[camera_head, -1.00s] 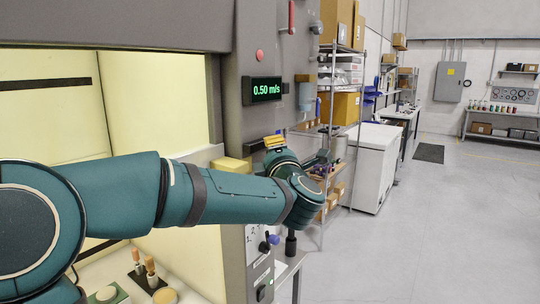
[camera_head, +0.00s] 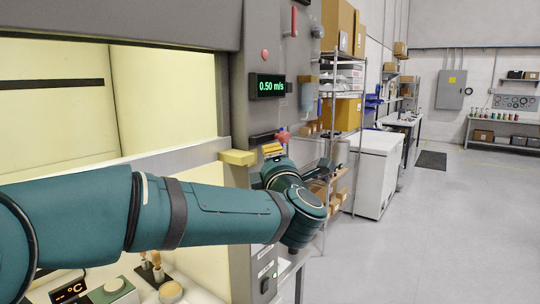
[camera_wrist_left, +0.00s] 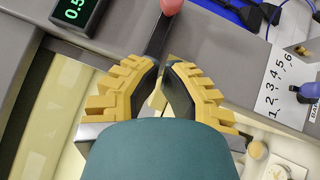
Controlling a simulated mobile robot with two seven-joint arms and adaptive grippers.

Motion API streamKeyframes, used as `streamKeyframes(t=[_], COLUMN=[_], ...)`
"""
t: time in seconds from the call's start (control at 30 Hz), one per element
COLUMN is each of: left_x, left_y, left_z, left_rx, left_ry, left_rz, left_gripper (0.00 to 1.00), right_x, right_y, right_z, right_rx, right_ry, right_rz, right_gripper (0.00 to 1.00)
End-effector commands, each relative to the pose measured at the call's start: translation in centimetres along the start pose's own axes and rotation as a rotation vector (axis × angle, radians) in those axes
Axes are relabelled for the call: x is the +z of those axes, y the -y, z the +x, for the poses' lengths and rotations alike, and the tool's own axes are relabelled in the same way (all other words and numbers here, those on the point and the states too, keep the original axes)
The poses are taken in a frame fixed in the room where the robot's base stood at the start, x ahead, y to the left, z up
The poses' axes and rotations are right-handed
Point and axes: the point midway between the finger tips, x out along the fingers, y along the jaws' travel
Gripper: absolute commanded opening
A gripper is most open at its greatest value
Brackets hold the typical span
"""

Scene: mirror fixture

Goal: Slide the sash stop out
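A dark bar (camera_head: 263,137) with a red knob (camera_head: 284,136) sits on the grey hood frame below the green display; I take it for the sash stop. My left gripper (camera_head: 273,149) is just below the knob in the head view, partly hidden by my arm. In the left wrist view the bar (camera_wrist_left: 157,38) runs from the red knob (camera_wrist_left: 171,6) down to the yellow-and-black fingertips (camera_wrist_left: 163,64). A narrow gap shows between the fingers, with nothing clearly held. The bar's near end is hidden at the fingertips. My right gripper is not in view.
The pale sash edge (camera_head: 190,157) ends in a yellow block (camera_head: 237,157) beside the gripper. The display (camera_head: 268,86) reads 0.50 m/s. Several small items, including a hotplate (camera_head: 112,291), stand inside the hood.

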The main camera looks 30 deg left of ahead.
Motion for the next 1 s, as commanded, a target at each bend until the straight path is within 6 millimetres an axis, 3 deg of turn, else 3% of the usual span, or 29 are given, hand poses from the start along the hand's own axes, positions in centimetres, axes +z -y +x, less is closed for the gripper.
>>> streamKeyframes(t=[0.1,0.33,1.0], left_x=[0.0,0.0,0.1], left_y=[0.1,0.0,0.5], left_z=[-2.3,-4.8,-5.1], left_rx=[0.0,-0.001,-0.007], left_ry=[0.002,0.0,0.006], left_rz=[-0.001,0.0,0.011], left_gripper=[0.0,0.0,0.0], right_x=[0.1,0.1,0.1], right_y=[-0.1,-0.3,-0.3], right_z=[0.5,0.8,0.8], right_rx=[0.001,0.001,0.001], right_ry=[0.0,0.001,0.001], right_rz=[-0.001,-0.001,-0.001], right_gripper=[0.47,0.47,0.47])
